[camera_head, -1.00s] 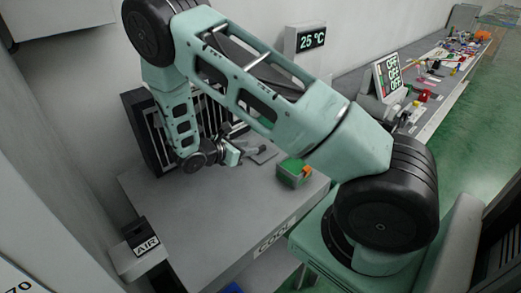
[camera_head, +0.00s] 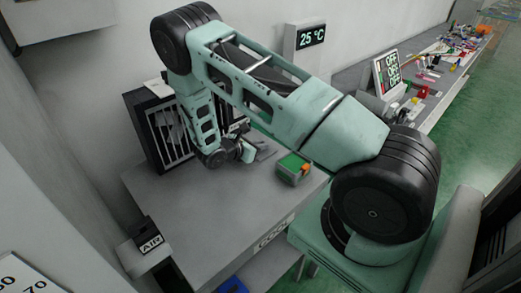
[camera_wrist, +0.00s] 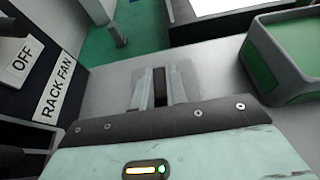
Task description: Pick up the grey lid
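The grey lid appears to be the flat grey piece (camera_head: 265,152) on the grey table, beside my gripper and left of the green-and-grey box; it is small and partly hidden. My gripper (camera_head: 250,153) is low over the table at the end of the folded arm. In the wrist view my gripper's two light grey fingers (camera_wrist: 160,88) point away from me with a dark strip between them. I cannot tell whether that strip is a gap or a held part. The lid is not clearly distinguishable there.
The green-and-grey box (camera_head: 292,170) with an orange part stands close to the right. A black slatted rack (camera_head: 165,135) stands behind left. An AIR box (camera_head: 148,240) is at the left edge. The RACK FAN label (camera_wrist: 53,83) is left in the wrist view. The front table top is clear.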

